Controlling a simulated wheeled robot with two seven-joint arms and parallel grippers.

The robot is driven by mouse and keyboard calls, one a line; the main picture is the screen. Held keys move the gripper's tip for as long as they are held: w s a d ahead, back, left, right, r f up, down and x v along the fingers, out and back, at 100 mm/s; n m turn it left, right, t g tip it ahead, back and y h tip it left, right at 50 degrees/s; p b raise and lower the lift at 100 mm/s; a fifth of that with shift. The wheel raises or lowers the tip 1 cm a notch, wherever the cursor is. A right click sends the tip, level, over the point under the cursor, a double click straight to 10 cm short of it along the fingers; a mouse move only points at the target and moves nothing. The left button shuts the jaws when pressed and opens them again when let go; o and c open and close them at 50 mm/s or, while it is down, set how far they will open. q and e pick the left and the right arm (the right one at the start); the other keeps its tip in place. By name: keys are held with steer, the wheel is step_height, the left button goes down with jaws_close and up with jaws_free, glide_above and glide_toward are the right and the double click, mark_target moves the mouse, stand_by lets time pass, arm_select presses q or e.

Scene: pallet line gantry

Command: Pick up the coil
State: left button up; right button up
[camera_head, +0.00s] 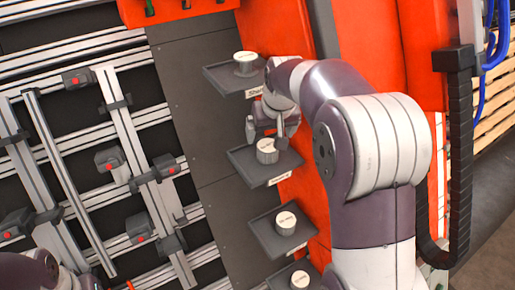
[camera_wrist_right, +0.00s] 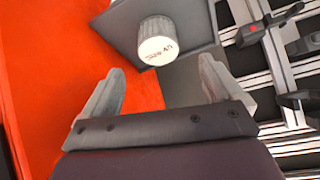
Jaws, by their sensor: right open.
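Several white ribbed cylinders, which look like coils, stand upright on small dark shelves in the head view. One coil (camera_head: 267,151) is on the second shelf from the top (camera_head: 246,166). My right gripper (camera_head: 266,127) is just above and behind it, open and empty. In the right wrist view this coil (camera_wrist_right: 156,46), with print on its pale top, lies beyond and between the fingertips of the open gripper (camera_wrist_right: 161,78), apart from both fingers. My left gripper is not in view.
Other coils stand on the top shelf (camera_head: 245,64), a lower shelf (camera_head: 285,223) and the bottom shelf (camera_head: 300,279). An orange panel (camera_head: 280,30) rises behind the shelves. Metal rails with clamps (camera_head: 120,130) fill the left side.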

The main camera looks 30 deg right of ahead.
mark_target(268, 145)
steer(key=p+x, duration=0.1)
steer(key=x, duration=0.1)
steer(key=p+x, duration=0.1)
steer(key=x, duration=0.1)
steer(key=p+x, duration=0.1)
steer(key=x, duration=0.2)
steer(key=shift+s+f, duration=0.2)
steer(key=shift+w+d+f, duration=0.15)
steer(key=shift+w+f, duration=0.05)
steer(key=shift+s+r, duration=0.1)
steer(key=shift+s, duration=0.05)
steer(key=c, duration=1.2)
steer(key=shift+c, duration=0.5)
